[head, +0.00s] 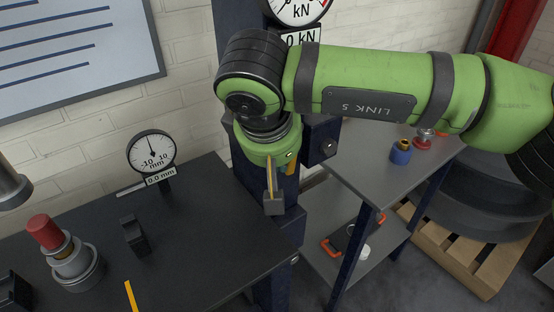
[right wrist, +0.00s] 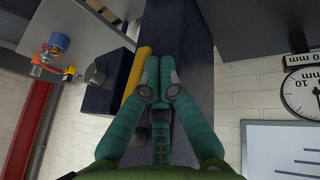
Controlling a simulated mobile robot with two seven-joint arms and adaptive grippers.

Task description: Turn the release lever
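The release lever is a yellow bar (right wrist: 136,80) in the right wrist view, lying along the dark blue column just left of my fingers. It may touch the near finger; I cannot tell. In the head view a yellow piece (head: 292,164) shows behind my green wrist, probably the same lever. My right gripper (right wrist: 160,62) has its two teal fingers together with nothing visible between them, in front of the column (right wrist: 184,30). In the head view its fingers are hidden behind the wrist and a grey block. My left gripper does not show.
A dark bench (head: 190,245) at left carries a dial gauge (head: 151,151), a red-topped stack of rings (head: 70,254) and a black block (head: 134,236). A grey shelf cart (head: 372,180) with a blue cup (head: 400,152) stands at right, near a pallet (head: 470,260).

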